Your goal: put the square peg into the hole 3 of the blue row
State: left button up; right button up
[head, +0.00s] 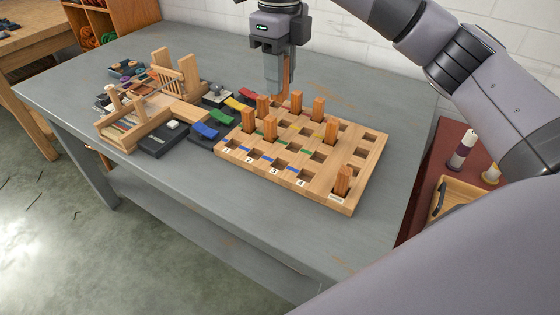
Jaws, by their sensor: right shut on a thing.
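The wooden peg board (370,150) lies on the grey table, with rows of square holes and coloured strips between them. Blue strips mark its front row, where number labels 1 to 4 show. My right gripper (280,88) is above the board's far left side, shut on an upright orange-brown peg (287,82). The fingers partly hide this peg, and its lower end is hard to separate from the pegs behind. My left gripper is not in view.
Several other pegs stand in the board, including one (248,120) at the left and one (342,180) at the front right corner. The table's front left is clear.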

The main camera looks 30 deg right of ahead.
jog(key=shift+f, duration=9.3)
jog(key=shift+f+b, duration=0.2)
jog(key=shift+b, duration=0.2)
jog(key=o, duration=1)
jog(key=shift+r, duration=0.1)
jog(key=shift+r, duration=0.1)
